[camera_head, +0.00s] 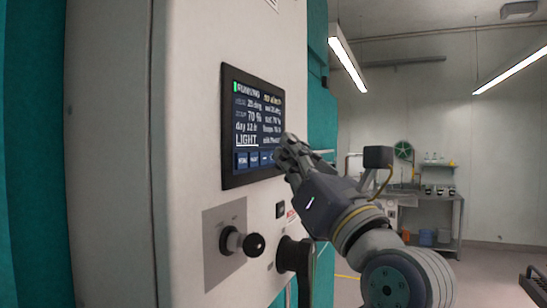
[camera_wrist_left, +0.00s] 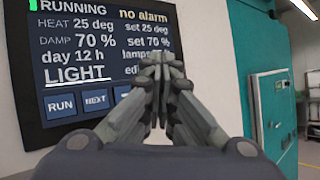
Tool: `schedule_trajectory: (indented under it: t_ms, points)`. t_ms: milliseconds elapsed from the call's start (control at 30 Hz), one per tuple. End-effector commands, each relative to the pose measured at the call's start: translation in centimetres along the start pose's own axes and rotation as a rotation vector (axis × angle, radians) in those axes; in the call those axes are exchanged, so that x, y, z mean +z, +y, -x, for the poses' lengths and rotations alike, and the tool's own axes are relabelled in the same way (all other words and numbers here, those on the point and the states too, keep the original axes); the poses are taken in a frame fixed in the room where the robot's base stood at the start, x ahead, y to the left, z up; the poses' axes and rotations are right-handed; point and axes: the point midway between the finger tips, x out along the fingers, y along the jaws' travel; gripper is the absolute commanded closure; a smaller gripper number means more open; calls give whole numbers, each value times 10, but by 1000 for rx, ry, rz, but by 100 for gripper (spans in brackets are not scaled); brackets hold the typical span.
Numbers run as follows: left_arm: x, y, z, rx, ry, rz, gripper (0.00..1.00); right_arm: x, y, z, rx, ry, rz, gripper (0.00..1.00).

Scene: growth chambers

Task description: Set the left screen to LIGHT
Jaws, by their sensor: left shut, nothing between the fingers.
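The screen (camera_head: 252,125) is a dark panel on the pale cabinet front. It reads RUNNING, no alarm, HEAT 25 deg, DAMP 70 %, day 12 h, and LIGHT, large and underlined. It also shows in the left wrist view (camera_wrist_left: 90,65), where blue RUN (camera_wrist_left: 60,104) and NEXT (camera_wrist_left: 95,100) buttons line its bottom. My left gripper (camera_head: 286,143) is shut and empty, its fingertips at the screen's lower right. In the left wrist view the fingertips (camera_wrist_left: 160,62) hide the right-hand buttons and part of the text. I cannot tell whether they touch the glass. My right gripper is out of view.
Below the screen, a black rotary knob (camera_head: 230,240) sits on a grey plate, with a dark handle (camera_head: 290,254) to its right. A teal cabinet (camera_wrist_left: 272,85) stands to the right. A bench (camera_head: 430,197) is at the back right, with open floor before it.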

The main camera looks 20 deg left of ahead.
Motion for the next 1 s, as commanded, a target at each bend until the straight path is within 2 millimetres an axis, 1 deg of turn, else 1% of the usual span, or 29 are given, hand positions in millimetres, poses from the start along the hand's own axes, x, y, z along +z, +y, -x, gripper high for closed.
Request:
schedule_trajectory:
  t_ms: [267,533,867,1000]
  points:
    - [0,-1,1,0,1,0,100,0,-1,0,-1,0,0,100]
    - [6,-7,10,-1,1,1,100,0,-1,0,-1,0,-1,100]
    - [7,-8,11,0,1,0,100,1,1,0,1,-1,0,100]
    - [12,-13,17,-3,1,-1,100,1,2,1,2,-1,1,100]
